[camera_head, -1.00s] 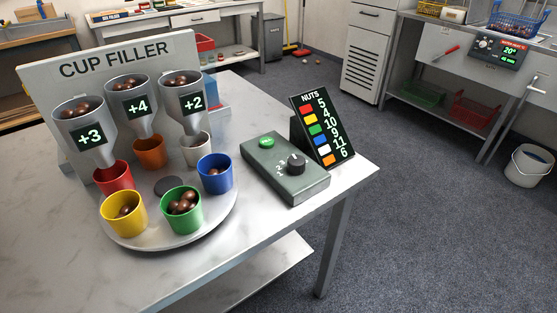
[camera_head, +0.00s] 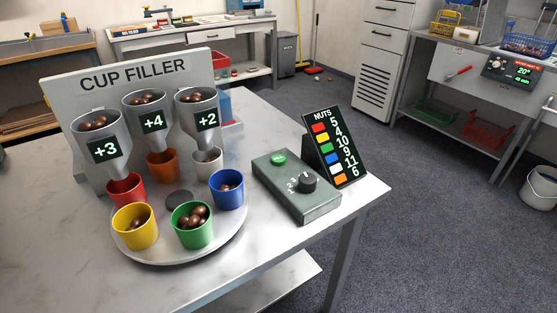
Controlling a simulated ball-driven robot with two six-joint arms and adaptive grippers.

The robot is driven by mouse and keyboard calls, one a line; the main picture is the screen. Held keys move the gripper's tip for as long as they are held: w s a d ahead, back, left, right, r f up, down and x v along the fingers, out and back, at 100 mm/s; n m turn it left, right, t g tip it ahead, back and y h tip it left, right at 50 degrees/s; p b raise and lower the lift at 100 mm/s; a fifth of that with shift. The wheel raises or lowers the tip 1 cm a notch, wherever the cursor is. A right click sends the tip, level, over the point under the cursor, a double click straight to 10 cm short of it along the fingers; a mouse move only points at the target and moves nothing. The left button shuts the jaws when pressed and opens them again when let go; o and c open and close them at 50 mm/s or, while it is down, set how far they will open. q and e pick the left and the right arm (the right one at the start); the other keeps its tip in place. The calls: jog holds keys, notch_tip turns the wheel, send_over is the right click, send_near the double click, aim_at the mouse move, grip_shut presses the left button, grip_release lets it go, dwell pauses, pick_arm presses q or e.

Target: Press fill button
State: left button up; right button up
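The green fill button (camera_head: 278,159) sits on the upper end of a dark grey-green control box (camera_head: 294,203) on the table. A black knob (camera_head: 307,183) with marks 1, 2, 3 is below it. The cup filler (camera_head: 200,64) has funnels marked +3, +4 and +2, each holding brown nuts. On the round turntable (camera_head: 175,254), the red cup (camera_head: 125,190), orange cup (camera_head: 162,167) and white cup (camera_head: 207,165) stand under the funnels. The yellow cup (camera_head: 134,231), green cup (camera_head: 193,228) and blue cup (camera_head: 227,192) stand in front, with nuts inside. Neither gripper shows.
A black NUTS sign (camera_head: 334,148) stands behind the control box, listing 5, 4, 10, 9, 11, 6 beside coloured squares. The pale table (camera_head: 60,260) is clear at its front left. A workbench with baskets, a white cabinet (camera_head: 372,80) and a bucket (camera_head: 541,188) stand farther back.

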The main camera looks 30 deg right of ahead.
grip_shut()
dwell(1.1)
